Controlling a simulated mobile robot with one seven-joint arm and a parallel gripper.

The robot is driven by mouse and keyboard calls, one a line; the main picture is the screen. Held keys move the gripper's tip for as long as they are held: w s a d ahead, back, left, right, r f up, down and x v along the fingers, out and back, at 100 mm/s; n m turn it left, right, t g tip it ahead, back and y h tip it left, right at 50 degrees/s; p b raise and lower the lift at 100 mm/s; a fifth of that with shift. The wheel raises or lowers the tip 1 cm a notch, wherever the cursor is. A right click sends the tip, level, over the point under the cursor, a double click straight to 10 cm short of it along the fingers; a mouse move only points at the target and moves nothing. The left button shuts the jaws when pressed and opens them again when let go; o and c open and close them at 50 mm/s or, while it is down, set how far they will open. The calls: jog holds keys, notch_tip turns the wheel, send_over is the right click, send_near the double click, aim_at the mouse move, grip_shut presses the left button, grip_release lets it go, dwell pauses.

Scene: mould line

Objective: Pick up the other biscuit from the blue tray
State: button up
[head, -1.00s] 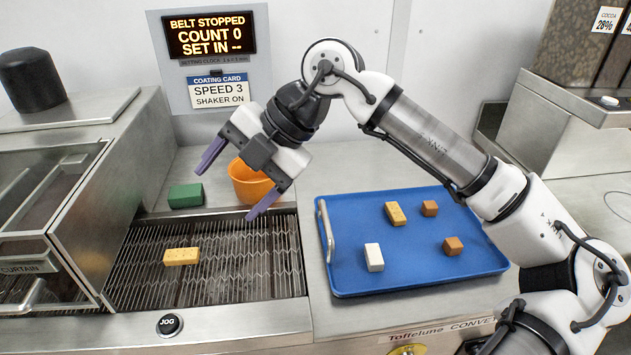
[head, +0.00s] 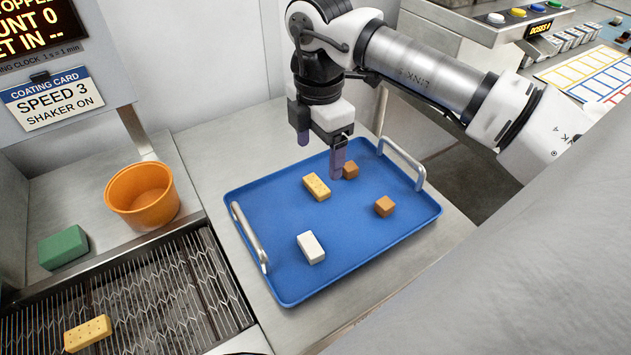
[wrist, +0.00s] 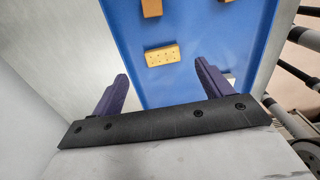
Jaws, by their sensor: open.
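The blue tray (head: 365,236) lies on the steel bench with a metal handle at each end. A yellow, dotted biscuit (head: 316,187) lies flat in its back half; it also shows in the wrist view (wrist: 162,55), ahead of the fingertips. My gripper (head: 320,155) is open and empty, pointing down above the tray's back edge, with two purple fingers. In the wrist view the open gripper (wrist: 160,82) has the biscuit roughly in line with its gap, not touching. Another biscuit (head: 87,333) lies on the wire belt (head: 165,290).
The tray also holds a white block (head: 311,247) and two brown cubes, one (head: 350,170) close beside my finger, the other (head: 384,206) farther right. An orange tub (head: 142,196) and a green block (head: 63,247) stand left. A wall is close behind my gripper.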

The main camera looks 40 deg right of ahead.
aim_at(316, 184)
jog(key=f, duration=0.2)
jog(key=f+p, duration=0.1)
jog(key=f, duration=0.2)
jog(key=shift+s+a+f+p, duration=0.15)
jog(key=shift+a+f+p, duration=0.15)
jog(key=shift+a+p, duration=0.1)
jog(key=shift+d+f, duration=0.1)
jog(key=shift+f, duration=0.5)
jog(key=c, duration=1.1)
